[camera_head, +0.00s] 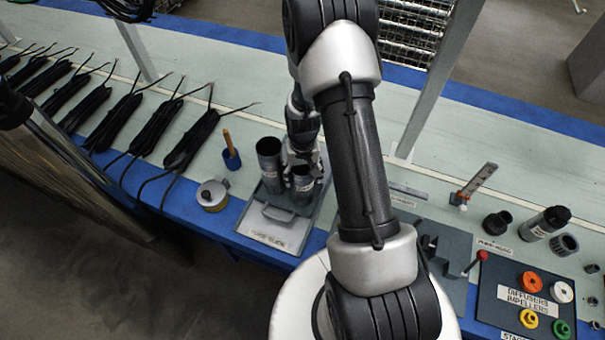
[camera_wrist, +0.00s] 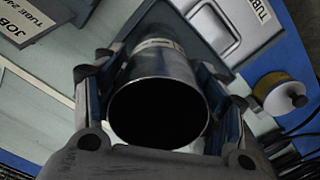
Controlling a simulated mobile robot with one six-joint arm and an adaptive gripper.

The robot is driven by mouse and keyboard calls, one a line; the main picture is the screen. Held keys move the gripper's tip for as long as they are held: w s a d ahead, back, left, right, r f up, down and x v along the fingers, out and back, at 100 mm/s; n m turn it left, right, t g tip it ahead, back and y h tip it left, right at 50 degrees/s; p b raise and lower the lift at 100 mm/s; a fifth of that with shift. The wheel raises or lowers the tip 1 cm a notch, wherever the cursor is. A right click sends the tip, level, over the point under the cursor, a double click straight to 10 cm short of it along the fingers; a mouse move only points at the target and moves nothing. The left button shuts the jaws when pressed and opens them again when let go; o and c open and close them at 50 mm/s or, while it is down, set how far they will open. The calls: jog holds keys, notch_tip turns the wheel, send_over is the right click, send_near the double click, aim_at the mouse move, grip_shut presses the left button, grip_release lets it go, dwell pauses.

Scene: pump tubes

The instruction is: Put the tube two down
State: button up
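A dark grey metal tube with a pale label stands upright between the fingers of my gripper (camera_head: 302,168). It shows in the head view (camera_head: 302,188) and, with its open mouth towards the camera, in the wrist view (camera_wrist: 158,85). The fingers (camera_wrist: 160,110) lie along both its sides and look shut on it. Its lower end is over the grey tray (camera_head: 270,235); I cannot tell whether it touches it. A second dark tube (camera_head: 268,165) stands upright just left of it on the tray. The tube labels are too small to read.
The tray has a handle (camera_head: 272,212) at its front. Left of it are a yellow-and-grey round tin (camera_head: 212,195) and a blue holder (camera_head: 232,160) with a brown-handled tool. Black bundles (camera_head: 160,128) line the left. Right are black parts (camera_head: 545,222) and a diffuser board (camera_head: 525,295).

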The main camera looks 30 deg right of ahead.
jog(key=o, duration=0.4)
jog(key=shift+c, duration=0.2)
jog(key=shift+r, duration=0.1)
jog(key=a+r+n+t+p, duration=0.1)
jog(key=a+r+p, duration=0.1)
jog(key=r, duration=0.9)
jog(key=a+r+p, duration=0.1)
jog(key=r+p, duration=0.1)
jog(key=r, duration=1)
jog(key=s+a+r+n+t, duration=0.1)
jog(key=s+a+r, duration=0.3)
jog(key=s+r, duration=0.4)
jog(key=s+a+r+n+t, duration=0.2)
jog(key=s+a+r, duration=0.3)
jog(key=s+r, duration=0.4)
jog(key=shift+s+r+t, duration=0.2)
jog(key=shift+s+t, duration=0.1)
jog(key=shift+s, duration=0.85)
